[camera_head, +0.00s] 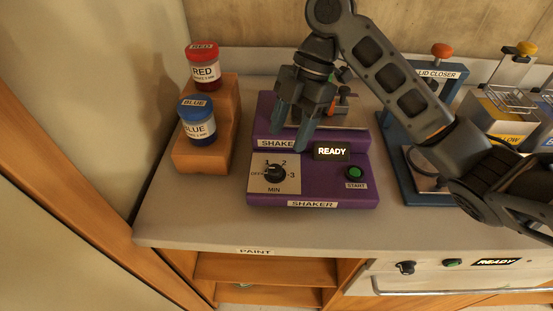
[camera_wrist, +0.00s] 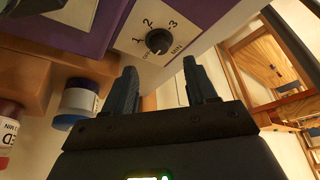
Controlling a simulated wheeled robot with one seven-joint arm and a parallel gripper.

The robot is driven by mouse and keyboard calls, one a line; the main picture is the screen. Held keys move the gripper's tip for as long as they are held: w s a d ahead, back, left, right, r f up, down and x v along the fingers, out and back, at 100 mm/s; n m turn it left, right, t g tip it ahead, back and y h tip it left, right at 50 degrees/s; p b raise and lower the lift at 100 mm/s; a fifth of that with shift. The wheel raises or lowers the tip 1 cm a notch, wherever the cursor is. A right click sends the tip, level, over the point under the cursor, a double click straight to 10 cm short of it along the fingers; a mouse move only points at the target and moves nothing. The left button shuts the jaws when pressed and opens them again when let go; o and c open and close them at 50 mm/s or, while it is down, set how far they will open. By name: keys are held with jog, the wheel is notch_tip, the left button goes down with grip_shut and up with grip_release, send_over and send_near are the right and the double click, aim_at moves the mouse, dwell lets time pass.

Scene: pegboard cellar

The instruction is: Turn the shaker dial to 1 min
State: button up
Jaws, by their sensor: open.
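The purple shaker (camera_head: 312,187) stands on the counter with a READY display and a green START button (camera_head: 355,173). Its black dial (camera_head: 274,174) sits on a pale plate marked OFF, 1, 2, 3 and MIN. The dial's pointer seems to face left toward OFF, though the mark is small. My gripper (camera_head: 289,139) is open and empty, above and behind the dial in the head view, with its fingers pointing down. In the wrist view the dial (camera_wrist: 158,41) lies beyond the gap between the fingertips (camera_wrist: 159,68), not touched by them.
Red (camera_head: 204,68) and blue (camera_head: 197,122) paint jars stand on an orange stepped holder (camera_head: 190,160) at left. The lid closer (camera_head: 436,74) is at right, behind my arm. The counter front (camera_head: 220,228) is clear; open shelves lie below.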

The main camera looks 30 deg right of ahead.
aim_at(276, 168)
jog(key=x, duration=0.7)
jog(key=shift+a+f, duration=0.15)
jog(key=shift+f, duration=0.1)
jog(key=shift+c, duration=0.2)
jog(key=c, duration=1)
jog(key=shift+s+m, duration=0.1)
jog(key=shift+m, duration=0.3)
jog(key=m, duration=0.1)
jog(key=m+t, duration=0.1)
jog(key=m, duration=0.1)
jog(key=m+t, duration=0.1)
jog(key=m, duration=0.1)
jog(key=shift+s+a+r+p, duration=0.1)
jog(key=shift+s+a+p, duration=0.05)
jog(key=shift+s+p, duration=0.15)
jog(key=m+t+p, duration=0.1)
jog(key=m, duration=0.2)
jog(key=m+t+h+p, duration=0.1)
jog(key=m, duration=0.2)
jog(key=shift+s+h, duration=0.1)
jog(key=shift+h, duration=0.2)
